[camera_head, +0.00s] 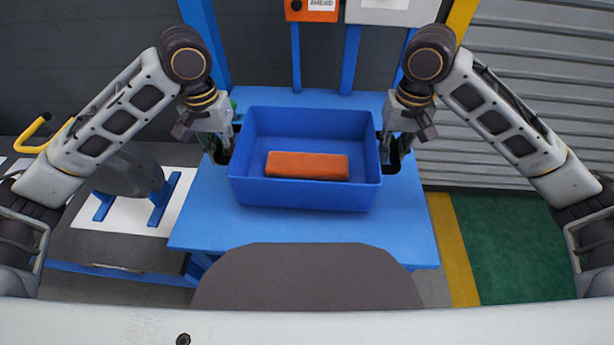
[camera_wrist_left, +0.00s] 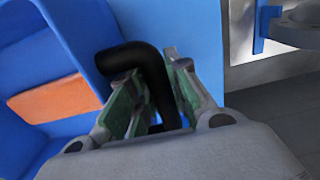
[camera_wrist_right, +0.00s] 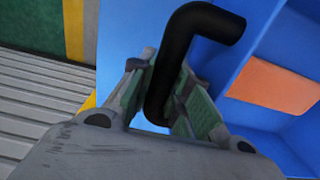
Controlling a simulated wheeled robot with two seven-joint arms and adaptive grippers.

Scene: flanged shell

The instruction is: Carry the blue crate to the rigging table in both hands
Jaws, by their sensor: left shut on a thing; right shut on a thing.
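The blue crate (camera_head: 305,195) is upright over a blue table (camera_head: 300,228) in the head view, with an orange block (camera_head: 306,166) lying inside. It has a black handle at each end. My left gripper (camera_head: 222,150) is shut on the crate's left handle, a bent black bar (camera_wrist_left: 150,70) in the left wrist view. My right gripper (camera_head: 393,150) is shut on the right handle, a black bar (camera_wrist_right: 180,55) in the right wrist view. Whether the crate touches the tabletop or is just above it, I cannot tell. The crate also shows in both wrist views.
An orange sign (camera_head: 311,10) and a grey box (camera_head: 392,12) stand behind the table on blue posts. A dark rounded object (camera_head: 130,172) on blue supports is at the left. A yellow stripe (camera_head: 453,250) and green floor (camera_head: 510,245) lie to the right.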

